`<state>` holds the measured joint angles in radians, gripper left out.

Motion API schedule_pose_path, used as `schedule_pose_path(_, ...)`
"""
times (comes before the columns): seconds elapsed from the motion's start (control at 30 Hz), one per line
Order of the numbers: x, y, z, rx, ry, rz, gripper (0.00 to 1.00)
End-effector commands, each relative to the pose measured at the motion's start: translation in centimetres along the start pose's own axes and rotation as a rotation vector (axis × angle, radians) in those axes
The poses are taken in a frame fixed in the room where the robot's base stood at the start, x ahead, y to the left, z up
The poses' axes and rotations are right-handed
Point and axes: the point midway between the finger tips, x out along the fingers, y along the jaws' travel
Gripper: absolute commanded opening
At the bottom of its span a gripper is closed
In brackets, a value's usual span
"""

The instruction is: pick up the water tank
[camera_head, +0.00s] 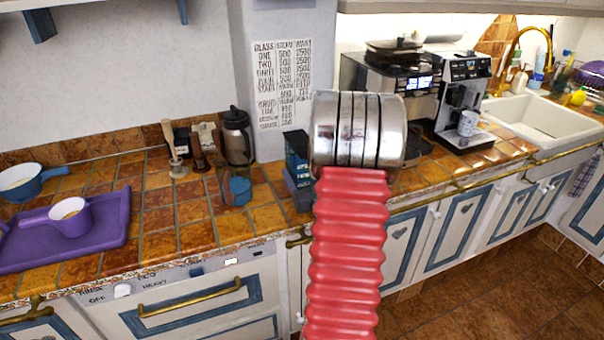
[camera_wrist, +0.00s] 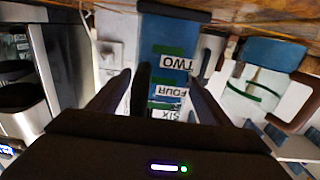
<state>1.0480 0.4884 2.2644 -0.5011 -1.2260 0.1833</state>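What I take to be the water tank (camera_wrist: 172,58) is a tall blue container with green bands and labels reading TWO, FOUR and SIX, upside down in the wrist view. It stands on the tiled counter, and part of it is hidden behind my gripper's dark body. My gripper (camera_wrist: 157,88) is open, with one dark finger to each side of the tank. I cannot tell whether either finger touches it. In the head view, a dark blue upright shape (camera_head: 297,165), likely the same tank, shows just left of my arm. My gripper is hidden there behind the metal wrist.
A coffee machine (camera_head: 463,95) and another appliance (camera_head: 390,78) stand to the right, before the sink (camera_head: 540,117). A dark jug (camera_head: 236,135) and small blue cup (camera_head: 237,190) are left of the tank. A purple tray (camera_head: 110,240) lies farther left.

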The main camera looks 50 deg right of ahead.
Motion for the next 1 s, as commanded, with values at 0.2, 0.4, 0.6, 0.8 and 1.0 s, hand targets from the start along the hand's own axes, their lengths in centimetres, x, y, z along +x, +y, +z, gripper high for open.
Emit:
schedule_pose_path(0.2, -0.01, 0.02, 0.00, 0.000, 0.000, 0.000, 0.56)
schedule_pose_path(0.4, -0.01, 0.02, 0.00, 0.000, 0.000, 0.000, 0.42)
schedule_pose_path(0.6, -0.02, 0.02, 0.01, 0.000, 0.000, 0.000, 0.28)
schedule_pose_path(0.8, -0.02, 0.02, 0.02, 0.000, 0.000, 0.001, 0.14)
schedule_pose_path(1.0, -0.03, 0.03, 0.02, 0.000, 0.000, 0.001, 0.00)
